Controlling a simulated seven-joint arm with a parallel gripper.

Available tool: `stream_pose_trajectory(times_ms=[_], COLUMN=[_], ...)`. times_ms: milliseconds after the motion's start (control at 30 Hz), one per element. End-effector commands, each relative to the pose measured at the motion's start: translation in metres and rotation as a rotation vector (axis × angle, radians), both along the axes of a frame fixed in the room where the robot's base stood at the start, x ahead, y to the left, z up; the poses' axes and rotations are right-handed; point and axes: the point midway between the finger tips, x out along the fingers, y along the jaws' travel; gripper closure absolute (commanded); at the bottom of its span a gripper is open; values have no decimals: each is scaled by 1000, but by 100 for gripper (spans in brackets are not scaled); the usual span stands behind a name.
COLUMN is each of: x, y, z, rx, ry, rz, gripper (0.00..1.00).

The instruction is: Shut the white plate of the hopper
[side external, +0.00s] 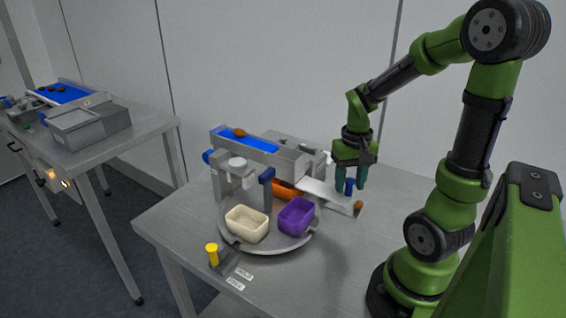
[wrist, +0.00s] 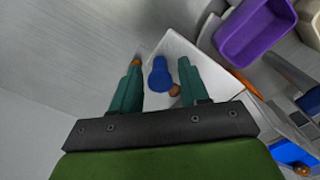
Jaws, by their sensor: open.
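The white plate (side external: 318,188) sticks out to the right from the hopper (side external: 283,160) in the side view. It also shows as a pale sheet in the wrist view (wrist: 198,62). A blue knob (side external: 349,187) stands near its outer end. My gripper (side external: 349,182) is open and points down over that end. In the wrist view the blue knob (wrist: 159,76) lies between the two open fingers (wrist: 159,66), with a gap on both sides. A brown date (wrist: 175,90) shows close to the knob and the right finger. The plate's inner end is hidden by the hopper.
A round turntable (side external: 262,246) carries a cream bowl (side external: 247,224) and a purple bowl (side external: 296,217). A yellow-topped lever (side external: 212,254) stands at the front. A blue belt (side external: 247,139) holds a date. The table's front right is clear.

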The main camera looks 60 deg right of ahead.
Motion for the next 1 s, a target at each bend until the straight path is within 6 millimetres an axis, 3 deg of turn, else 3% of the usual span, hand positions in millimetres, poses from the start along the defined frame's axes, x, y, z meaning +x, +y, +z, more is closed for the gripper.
stream_pose_trajectory(times_ms=[400,467,700,1000], x=[0,0,0,3], y=[0,0,0,0], z=[-11,-11,-10,-10], rx=[0,0,0,0], ry=[0,0,0,0], rz=[-1,-1,0,0], gripper=[55,61,98,100])
